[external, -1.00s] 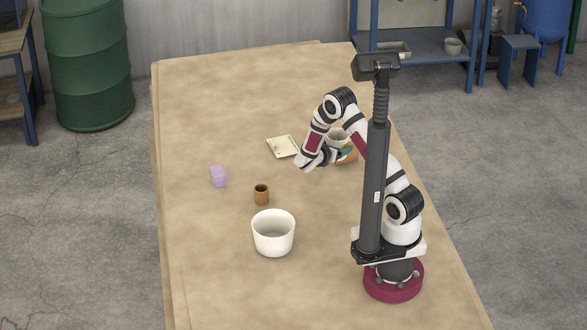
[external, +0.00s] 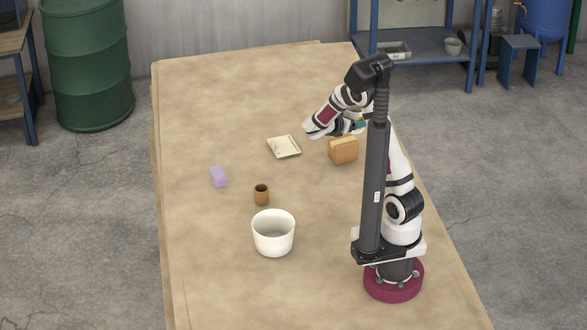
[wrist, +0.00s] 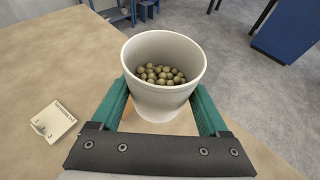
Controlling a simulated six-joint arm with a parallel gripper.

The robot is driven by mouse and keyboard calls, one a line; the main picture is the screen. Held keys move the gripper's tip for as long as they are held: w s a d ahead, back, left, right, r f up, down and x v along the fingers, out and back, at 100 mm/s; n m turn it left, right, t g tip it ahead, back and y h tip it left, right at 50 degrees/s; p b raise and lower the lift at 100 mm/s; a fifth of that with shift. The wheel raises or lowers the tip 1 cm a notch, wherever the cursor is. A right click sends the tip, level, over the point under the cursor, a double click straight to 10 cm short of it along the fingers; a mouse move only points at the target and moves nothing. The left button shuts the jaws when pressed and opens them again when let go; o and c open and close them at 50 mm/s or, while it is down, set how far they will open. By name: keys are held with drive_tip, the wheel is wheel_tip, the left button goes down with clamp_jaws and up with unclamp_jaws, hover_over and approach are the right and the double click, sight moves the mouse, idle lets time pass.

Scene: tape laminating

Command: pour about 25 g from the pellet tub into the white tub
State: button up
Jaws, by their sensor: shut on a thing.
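The pellet tub (wrist: 163,104) is a pale, round, open tub with several brownish-olive pellets in its bottom. In the wrist view my gripper (wrist: 162,95) has its two green fingers shut on either side of it, and the tub looks about upright. In the external view my gripper (external: 360,122) is at the right of the table, partly behind my dark column, and the held tub is mostly hidden there. The white tub (external: 273,248) stands upright near the table's middle front. It is well apart from my gripper, and no pellets show in it.
An orange-tan block (external: 343,152) sits below my gripper. The far table is clear.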

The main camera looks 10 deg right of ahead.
drive_tip(key=s+d+f+m+g+h, duration=0.2)
drive_tip(key=s+f+m+g, duration=0.1)
drive_tip(key=s+m+g, duration=0.5)
drive_tip(key=s+d+f+m+g+h, duration=0.1)
drive_tip(key=s+d+f+m+g, duration=0.3)
drive_tip(key=s, duration=0.5)
drive_tip(key=s+a+m+g+y, duration=0.7)
drive_tip(key=s+a+m+g, duration=0.15)
drive_tip(key=s, duration=0.35)
drive_tip(key=s+a+r+m+t+y, duration=0.15)
drive_tip(key=a+r+m+y, duration=0.25)
drive_tip(key=a+m+y, duration=0.4)
drive_tip(key=s+a+r+m+y, duration=0.35)
drive_tip(key=a+m+y, duration=0.25)
drive_tip(key=a, duration=0.3)
drive_tip(key=shift+y, duration=0.3)
drive_tip(key=f, duration=1.3)
drive_tip(key=w+f, duration=0.1)
drive_tip(key=f, duration=0.5)
drive_tip(key=shift+w+a+f, duration=0.1)
drive_tip(key=shift+a+f, duration=0.1)
drive_tip(key=shift+f, duration=0.15)
drive_tip(key=shift+r+g, duration=0.1)
drive_tip(key=shift+g, duration=0.2)
